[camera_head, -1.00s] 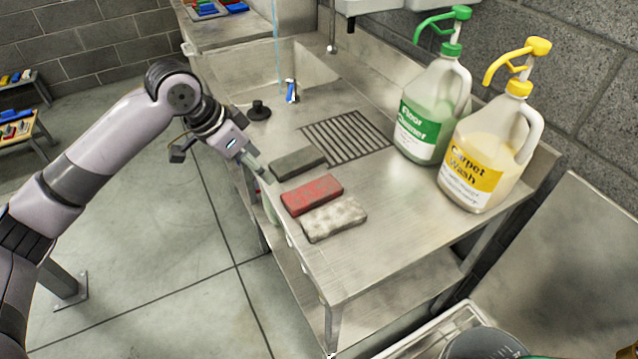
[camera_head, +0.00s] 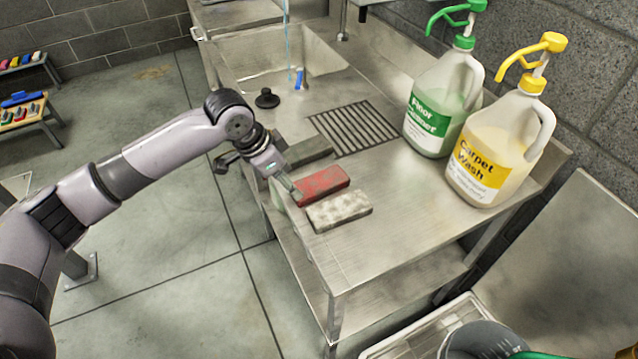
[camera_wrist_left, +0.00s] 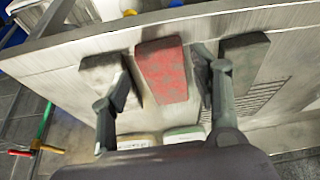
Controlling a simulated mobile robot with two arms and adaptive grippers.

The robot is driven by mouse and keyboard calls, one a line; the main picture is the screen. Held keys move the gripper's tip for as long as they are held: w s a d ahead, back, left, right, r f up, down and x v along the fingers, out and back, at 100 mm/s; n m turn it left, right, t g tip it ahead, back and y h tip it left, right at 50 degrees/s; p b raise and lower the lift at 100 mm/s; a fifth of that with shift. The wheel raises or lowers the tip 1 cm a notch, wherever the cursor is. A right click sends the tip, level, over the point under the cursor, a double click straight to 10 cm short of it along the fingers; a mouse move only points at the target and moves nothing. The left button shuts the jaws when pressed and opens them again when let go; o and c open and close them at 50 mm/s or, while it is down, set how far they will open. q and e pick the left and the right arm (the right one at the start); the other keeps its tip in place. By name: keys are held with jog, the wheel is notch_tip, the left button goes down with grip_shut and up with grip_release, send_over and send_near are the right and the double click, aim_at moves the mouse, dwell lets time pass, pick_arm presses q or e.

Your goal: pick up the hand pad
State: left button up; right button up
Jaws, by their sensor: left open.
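Three pads lie in a row near the edge of the steel counter: a dark grey one (camera_head: 308,152), a red one (camera_head: 322,182) and a mottled pale one (camera_head: 340,210). I cannot tell from looks which is called the hand pad. My left gripper (camera_head: 291,188) is open at the counter-edge end of the red pad. In the left wrist view the open left gripper (camera_wrist_left: 164,78) has a finger on each side of the red pad (camera_wrist_left: 165,68). The pale pad (camera_wrist_left: 100,72) is left of it there, the dark pad (camera_wrist_left: 243,62) right. My right gripper is not in view.
The steel counter (camera_head: 400,220) has a drain grille (camera_head: 354,128) and a sink (camera_head: 290,65) behind the pads. A green-pump bottle (camera_head: 440,105) and a yellow-pump bottle (camera_head: 498,145) stand at the right. A black stopper (camera_head: 266,99) is by the sink.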

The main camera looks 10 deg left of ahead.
aim_at(300, 189)
pick_arm(q)
jog(key=x, duration=0.2)
jog(key=p+x, duration=0.1)
jog(key=x, duration=0.2)
jog(key=shift+w+d+r, duration=0.1)
jog(key=shift+w+d, duration=0.1)
jog(key=shift+d, duration=0.05)
jog(key=shift+c, duration=0.2)
jog(key=c, duration=0.8)
jog(key=shift+o, duration=0.2)
jog(key=shift+r, duration=0.1)
notch_tip(300, 189, up, 20)
jog(key=b, duration=0.1)
